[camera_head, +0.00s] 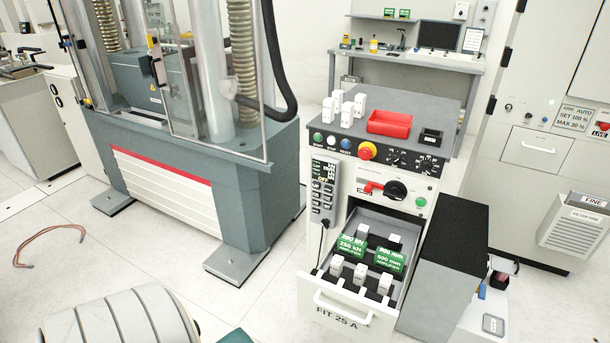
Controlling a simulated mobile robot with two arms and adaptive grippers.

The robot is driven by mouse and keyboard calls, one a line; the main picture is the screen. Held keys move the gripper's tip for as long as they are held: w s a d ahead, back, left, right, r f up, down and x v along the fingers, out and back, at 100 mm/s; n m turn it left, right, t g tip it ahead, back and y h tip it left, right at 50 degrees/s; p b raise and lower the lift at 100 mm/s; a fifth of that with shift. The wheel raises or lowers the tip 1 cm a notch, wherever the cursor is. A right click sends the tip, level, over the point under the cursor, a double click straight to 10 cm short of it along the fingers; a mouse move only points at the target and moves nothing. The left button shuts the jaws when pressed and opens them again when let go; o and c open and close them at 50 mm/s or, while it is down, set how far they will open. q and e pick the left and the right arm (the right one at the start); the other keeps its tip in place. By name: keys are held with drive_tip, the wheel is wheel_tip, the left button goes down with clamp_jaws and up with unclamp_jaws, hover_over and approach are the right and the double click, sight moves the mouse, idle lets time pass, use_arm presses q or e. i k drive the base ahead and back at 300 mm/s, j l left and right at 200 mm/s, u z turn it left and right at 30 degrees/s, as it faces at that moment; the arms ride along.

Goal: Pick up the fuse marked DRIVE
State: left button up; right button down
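Several small white blocks that look like fuses stand on top of the grey control cabinet; one is the front block (347,114). More white blocks sit in the open drawer (345,308) marked "FIT 25 A", among them a left one (336,265), a middle one (360,273) and a right one (384,283) in the front row. Their markings are too small to read, so I cannot tell which is marked DRIVE. Two green cards stand in the drawer, a left card (351,248) reading 250 kN and a right card (390,260) reading 500 kN. Neither of my grippers is in view.
A red tray (389,123) and a small black box (431,137) lie on the cabinet top. The cabinet front has a red-handled switch (371,187). A dark-topped box (450,245) stands right of the drawer. The testing machine (190,170) is left; a hose (45,240) lies on the floor.

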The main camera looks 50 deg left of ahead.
sight(385, 282)
drive_tip(key=i+j+u, duration=0.15)
drive_tip(key=u, duration=1)
drive_tip(key=i+l, duration=0.25)
drive_tip(key=i, duration=0.2)
